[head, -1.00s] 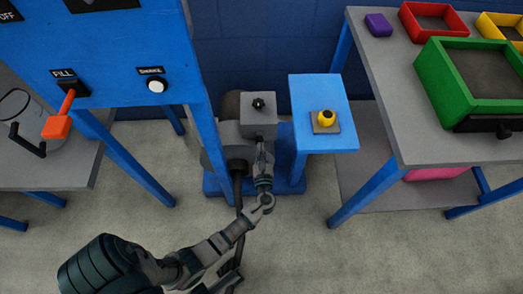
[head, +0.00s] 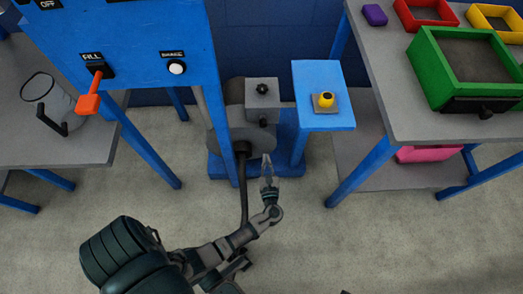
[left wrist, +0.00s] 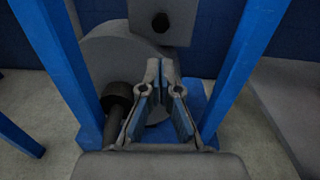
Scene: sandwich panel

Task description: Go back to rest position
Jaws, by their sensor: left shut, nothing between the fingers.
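My left gripper (head: 267,166) points away from me, low in front of the grey box. In the left wrist view its two fingers (left wrist: 161,70) meet at the tips with nothing between them. The grey box (head: 261,92) has a black knob (head: 262,87) on top and a dark knob (head: 263,122) on its front. The box also shows at the top of the left wrist view (left wrist: 178,22). The gripper looks apart from it. My right gripper is not in view.
A blue stand (head: 325,115) with a yellow button (head: 326,99) is right of the box. A blue panel (head: 130,40) with an orange lever (head: 88,103) stands left. A grey table (head: 385,90) with coloured bins is at right. The floor in front is clear.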

